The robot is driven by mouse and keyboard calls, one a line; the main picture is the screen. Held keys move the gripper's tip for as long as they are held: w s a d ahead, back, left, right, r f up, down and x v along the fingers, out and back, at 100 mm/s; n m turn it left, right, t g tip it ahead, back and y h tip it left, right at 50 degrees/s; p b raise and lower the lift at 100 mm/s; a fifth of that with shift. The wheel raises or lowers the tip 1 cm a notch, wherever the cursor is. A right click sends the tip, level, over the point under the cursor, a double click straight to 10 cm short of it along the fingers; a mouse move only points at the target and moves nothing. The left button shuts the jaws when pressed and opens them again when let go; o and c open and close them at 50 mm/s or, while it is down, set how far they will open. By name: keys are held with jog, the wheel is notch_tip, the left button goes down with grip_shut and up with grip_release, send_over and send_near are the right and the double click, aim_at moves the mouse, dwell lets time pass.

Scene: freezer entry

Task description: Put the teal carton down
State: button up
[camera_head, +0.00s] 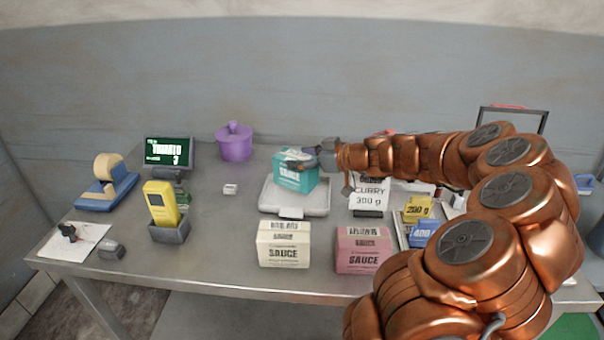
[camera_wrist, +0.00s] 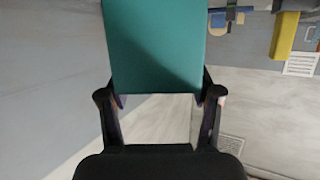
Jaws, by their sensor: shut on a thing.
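The teal carton (camera_head: 294,174) is at the grey scale (camera_head: 296,198) near the middle of the table, and I cannot tell whether it touches the plate or hangs just above it. My gripper (camera_head: 302,160) reaches in from the right and is shut on the carton near its top. In the wrist view the teal carton (camera_wrist: 155,45) fills the top middle, between the two dark fingers of my gripper (camera_wrist: 160,98). The carton's far side and underside are hidden.
A cream sauce carton (camera_head: 284,244) and a pink sauce carton (camera_head: 362,250) stand in front of the scale. A curry sign (camera_head: 369,192) is to its right. A purple pot (camera_head: 234,142) and a display (camera_head: 168,152) stand at the back left. The table left of the scale is mostly clear.

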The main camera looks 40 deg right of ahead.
aim_at(314, 172)
jog(key=shift+f+p, duration=0.4)
jog(key=shift+f, duration=1.8)
jog(key=shift+f, duration=0.1)
jog(key=o, duration=1.6)
jog(key=shift+r, duration=0.2)
jog(key=shift+s+d, duration=0.2)
jog(key=shift+s, duration=0.1)
jog(key=b+v, duration=0.2)
jog(key=v, duration=0.4)
jog(key=shift+s+r, duration=0.15)
jog(key=shift+s, duration=0.25)
